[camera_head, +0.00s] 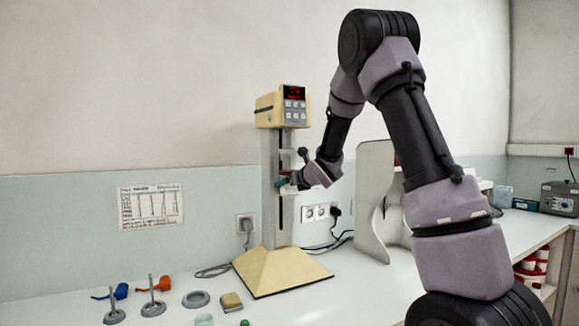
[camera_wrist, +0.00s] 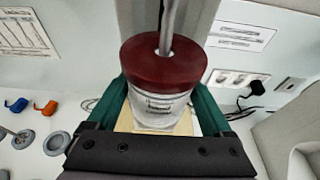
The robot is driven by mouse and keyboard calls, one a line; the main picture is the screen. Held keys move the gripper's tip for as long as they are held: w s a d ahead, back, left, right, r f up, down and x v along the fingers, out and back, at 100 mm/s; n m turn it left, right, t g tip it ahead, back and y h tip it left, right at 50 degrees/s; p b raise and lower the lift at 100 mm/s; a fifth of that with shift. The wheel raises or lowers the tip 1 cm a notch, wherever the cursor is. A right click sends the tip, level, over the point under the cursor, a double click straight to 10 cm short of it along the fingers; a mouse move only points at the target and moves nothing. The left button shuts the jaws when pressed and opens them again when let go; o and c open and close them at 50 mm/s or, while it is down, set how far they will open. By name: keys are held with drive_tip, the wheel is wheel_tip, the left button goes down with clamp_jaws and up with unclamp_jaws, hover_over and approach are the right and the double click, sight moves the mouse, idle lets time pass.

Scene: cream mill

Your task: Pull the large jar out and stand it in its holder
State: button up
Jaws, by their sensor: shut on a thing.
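The large jar (camera_wrist: 158,108) is whitish with a printed label and a dark red lid (camera_wrist: 150,66). A metal shaft (camera_wrist: 170,25) of the mill (camera_head: 283,112) rises from the middle of its lid. My gripper (camera_wrist: 160,105) has its green fingers on either side of the jar and is shut on it. In the head view my gripper (camera_head: 284,184) is at the mill's column, well above its base; the jar is mostly hidden there. A grey ring (camera_head: 195,299), possibly the holder, lies on the bench left of the mill's base.
The mill's sloped cream base (camera_head: 280,271) stands on the white bench. Two grey stands with rods (camera_head: 153,308), orange and blue items and a yellowish block (camera_head: 231,301) lie at the left. A pale curved panel (camera_head: 375,200) stands right of the mill. Cables run behind.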

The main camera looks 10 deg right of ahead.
sight(290, 193)
drive_tip(key=shift+f, duration=1.9)
drive_tip(key=shift+s, duration=0.15)
drive_tip(key=s+d, duration=0.3)
drive_tip(key=s, duration=0.6)
drive_tip(key=shift+s, duration=0.15)
idle(0.4)
